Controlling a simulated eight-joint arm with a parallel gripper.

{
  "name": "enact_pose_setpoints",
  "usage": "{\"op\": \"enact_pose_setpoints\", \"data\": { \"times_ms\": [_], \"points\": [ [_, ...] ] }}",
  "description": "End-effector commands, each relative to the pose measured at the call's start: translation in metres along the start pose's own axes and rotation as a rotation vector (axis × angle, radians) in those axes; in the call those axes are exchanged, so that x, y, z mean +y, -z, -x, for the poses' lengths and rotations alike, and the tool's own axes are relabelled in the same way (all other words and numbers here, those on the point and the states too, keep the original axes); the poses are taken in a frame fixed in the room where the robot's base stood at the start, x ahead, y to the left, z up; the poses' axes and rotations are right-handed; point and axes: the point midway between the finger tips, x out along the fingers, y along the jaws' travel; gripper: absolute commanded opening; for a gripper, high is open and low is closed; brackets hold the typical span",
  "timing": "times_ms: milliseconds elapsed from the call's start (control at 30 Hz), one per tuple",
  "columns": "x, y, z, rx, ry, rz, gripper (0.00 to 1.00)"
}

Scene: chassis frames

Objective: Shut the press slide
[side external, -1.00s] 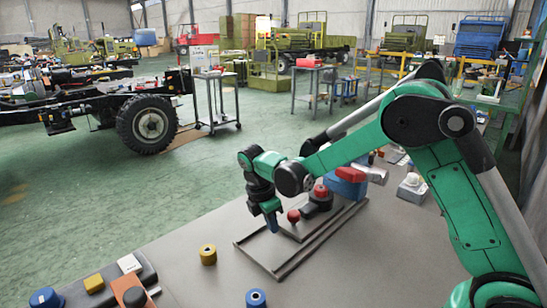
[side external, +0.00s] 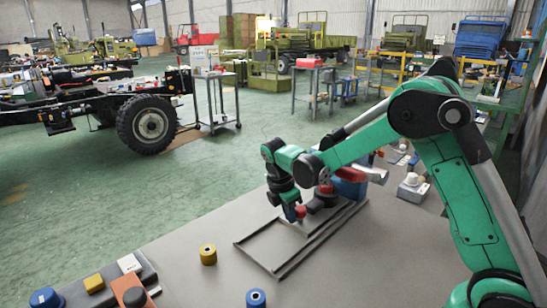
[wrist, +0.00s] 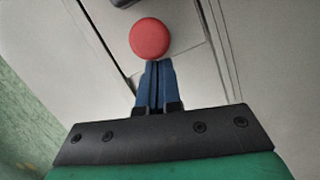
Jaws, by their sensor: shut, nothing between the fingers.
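The press slide is a flat grey plate in a railed track (side external: 262,252) on the bench. Its red ball knob (side external: 300,211) stands near the far end, close to a black base with a red top (side external: 326,188). My gripper (side external: 291,218) points down beside the knob, on its left. In the wrist view, the blue fingers (wrist: 156,66) are shut together and empty. Their tips meet the near edge of the red knob (wrist: 150,38); I cannot tell for certain whether they touch it. The slide's far end is partly hidden behind my arm.
A blue block (side external: 348,187) stands behind the black base. A control box with a yellow button (side external: 94,283) is at front left. The bench between them is clear.

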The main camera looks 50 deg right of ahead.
Motion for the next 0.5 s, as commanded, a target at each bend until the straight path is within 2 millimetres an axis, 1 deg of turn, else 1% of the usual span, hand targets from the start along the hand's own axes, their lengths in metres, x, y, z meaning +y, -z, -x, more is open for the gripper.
{"op": "enact_pose_setpoints", "data": {
  "times_ms": [167,267,367,467,500],
  "points": [
    [0.000,0.001,0.000,0.000,0.000,0.001,0.00],
    [0.000,0.007,0.002,0.000,0.000,0.003,0.00],
    [0.000,0.021,0.005,0.000,-0.001,0.006,0.00],
    [0.000,0.043,0.011,0.000,-0.002,0.007,0.00],
    [0.000,0.041,0.022,0.000,-0.001,0.003,0.00]
  ]
}}
